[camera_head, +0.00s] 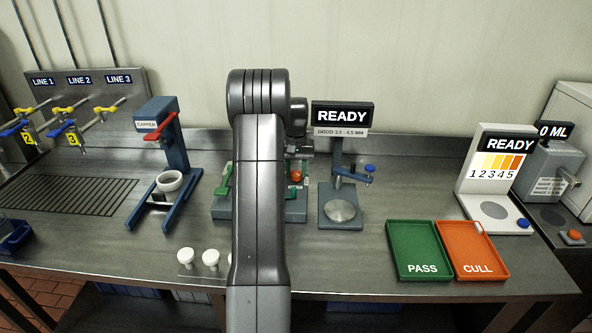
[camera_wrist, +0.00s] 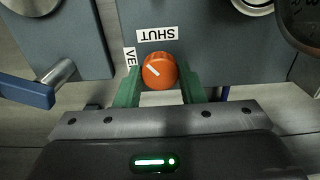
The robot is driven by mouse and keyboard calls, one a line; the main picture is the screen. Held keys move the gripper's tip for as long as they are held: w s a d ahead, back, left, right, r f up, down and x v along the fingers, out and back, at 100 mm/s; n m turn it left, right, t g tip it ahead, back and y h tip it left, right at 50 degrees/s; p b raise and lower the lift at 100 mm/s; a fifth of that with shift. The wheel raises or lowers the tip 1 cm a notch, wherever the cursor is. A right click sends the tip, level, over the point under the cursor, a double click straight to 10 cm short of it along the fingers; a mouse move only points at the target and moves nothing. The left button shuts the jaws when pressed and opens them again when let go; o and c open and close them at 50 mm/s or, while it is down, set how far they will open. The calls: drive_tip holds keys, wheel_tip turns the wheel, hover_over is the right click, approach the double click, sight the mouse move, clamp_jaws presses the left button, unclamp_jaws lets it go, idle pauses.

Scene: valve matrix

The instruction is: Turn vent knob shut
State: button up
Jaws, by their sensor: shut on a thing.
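The orange vent knob (camera_wrist: 160,71) is on a dark grey block in the wrist view, with a white pointer line on its face. The line points up and left, between the upside-down SHUT label (camera_wrist: 157,34) above and a partly hidden label beginning "VE" (camera_wrist: 130,57) at the left. My gripper (camera_wrist: 160,80) has its green fingers on either side of the knob, shut on it. In the head view the orange knob (camera_head: 296,177) shows just right of my arm, which hides much of the block (camera_head: 290,213).
In the wrist view a blue-handled lever (camera_wrist: 28,90) stands left of the knob. In the head view a gauge stand (camera_head: 341,213) is close to the right of the block, and the blue capper (camera_head: 168,140) is to the left.

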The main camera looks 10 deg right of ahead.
sight(296, 173)
drive_tip(key=m, duration=0.3)
drive_tip(key=shift+r+m, duration=0.1)
drive_tip(key=shift+m, duration=0.2)
drive_tip(key=shift+w+m, duration=0.1)
drive_tip(key=shift+m, duration=1.9)
drive_tip(key=o, duration=1)
wheel_tip(296, 173, up, 14)
drive_tip(key=shift+f+b, duration=0.15)
drive_tip(key=shift+b, duration=0.45)
